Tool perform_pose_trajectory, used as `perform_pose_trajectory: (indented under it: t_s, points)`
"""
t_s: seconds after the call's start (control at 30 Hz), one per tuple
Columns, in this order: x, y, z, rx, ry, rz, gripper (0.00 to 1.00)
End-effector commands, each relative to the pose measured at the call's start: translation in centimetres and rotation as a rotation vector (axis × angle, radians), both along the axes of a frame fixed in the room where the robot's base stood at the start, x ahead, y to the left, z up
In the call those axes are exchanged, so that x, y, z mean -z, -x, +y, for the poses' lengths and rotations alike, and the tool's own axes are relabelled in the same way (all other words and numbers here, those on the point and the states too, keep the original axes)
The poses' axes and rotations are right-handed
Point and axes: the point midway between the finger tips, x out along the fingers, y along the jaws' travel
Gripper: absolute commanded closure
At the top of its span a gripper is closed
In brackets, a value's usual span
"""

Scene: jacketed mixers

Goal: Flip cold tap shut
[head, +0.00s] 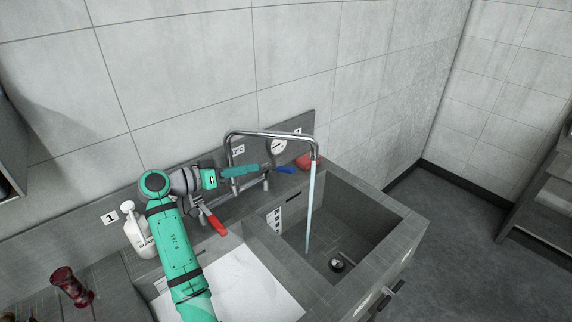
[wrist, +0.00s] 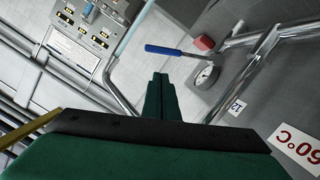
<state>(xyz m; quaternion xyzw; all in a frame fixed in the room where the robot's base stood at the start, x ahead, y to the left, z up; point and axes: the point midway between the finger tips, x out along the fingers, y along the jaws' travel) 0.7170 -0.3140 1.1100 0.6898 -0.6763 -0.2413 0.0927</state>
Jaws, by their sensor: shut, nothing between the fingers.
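The cold tap's blue lever (head: 285,169) points right along the back of the sink, just beyond my fingertips. It also shows in the wrist view (wrist: 164,50), above the fingers. My gripper (head: 258,169) is shut and empty, to the left of the blue lever; a small gap seems to lie between them. Its green fingers stand together in the wrist view (wrist: 160,76). The chrome spout (head: 272,134) arches over the sink, and a stream of water (head: 310,205) runs from it. A red lever (head: 215,222) sits below my gripper. My arm partly hides the tap body.
A round gauge (head: 277,146) and a red block (head: 303,161) are behind the blue lever. The sink basin (head: 365,218) has a dark drain (head: 337,265). A white bottle (head: 138,232) stands left of my arm. The spout is close to my gripper.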

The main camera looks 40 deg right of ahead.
Motion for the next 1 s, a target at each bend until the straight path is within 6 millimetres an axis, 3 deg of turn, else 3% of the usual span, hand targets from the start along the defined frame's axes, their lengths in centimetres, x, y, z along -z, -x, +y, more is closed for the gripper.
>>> perform_pose_trajectory:
  t_s: [0.17,0.7,1.0]
  points:
    - [0.8,-0.1,-0.8,0.004,-0.013,-0.020,1.00]
    - [2.4,0.2,-8.6,0.004,-0.011,-0.018,1.00]
    - [2.6,0.2,-9.5,0.003,-0.010,-0.018,1.00]
